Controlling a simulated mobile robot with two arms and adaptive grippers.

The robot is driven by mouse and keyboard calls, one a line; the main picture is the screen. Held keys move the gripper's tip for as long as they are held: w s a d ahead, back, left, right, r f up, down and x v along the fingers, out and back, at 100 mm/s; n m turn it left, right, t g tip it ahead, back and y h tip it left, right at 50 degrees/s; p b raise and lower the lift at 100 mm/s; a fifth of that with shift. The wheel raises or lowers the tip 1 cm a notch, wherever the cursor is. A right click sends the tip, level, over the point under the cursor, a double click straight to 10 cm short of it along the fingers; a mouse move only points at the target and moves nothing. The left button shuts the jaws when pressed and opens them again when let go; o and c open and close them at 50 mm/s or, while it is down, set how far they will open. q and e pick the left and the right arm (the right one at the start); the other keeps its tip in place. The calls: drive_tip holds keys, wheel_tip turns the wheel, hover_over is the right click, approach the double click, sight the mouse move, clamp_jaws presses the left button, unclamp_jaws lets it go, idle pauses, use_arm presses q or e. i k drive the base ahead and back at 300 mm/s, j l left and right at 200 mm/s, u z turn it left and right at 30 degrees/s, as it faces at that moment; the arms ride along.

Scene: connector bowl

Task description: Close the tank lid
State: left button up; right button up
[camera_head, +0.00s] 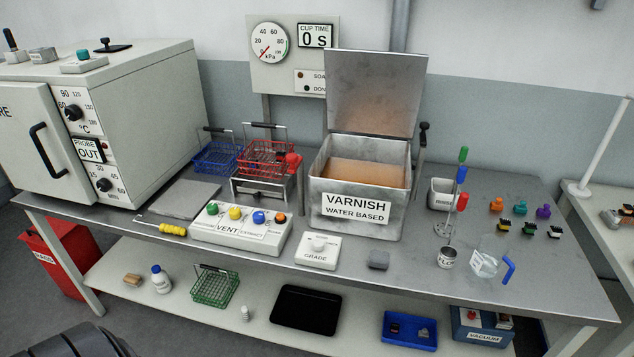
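The metal tank (340,224) labelled "VARNISH WATER BASED" stands on the middle of the steel bench. Orange-brown varnish (365,173) shows inside it. The tank lid (375,92) is a flat metal panel standing open, upright and tilted slightly back at the tank's rear edge. A dark handle or clamp (423,135) stands at the tank's right rear side. Neither of my grippers shows in the head view.
A red wire basket (265,157) sits on a stand just left of the tank, with a blue basket (217,157) beyond it. A VENT button box (240,231) and a GRADE box (318,250) lie in front. A rod stand (447,215), small cup (447,258) and beaker (488,257) stand right.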

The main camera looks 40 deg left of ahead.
sight(371, 92)
drive_tip(key=u, duration=0.85)
drive_tip(key=i, duration=0.05)
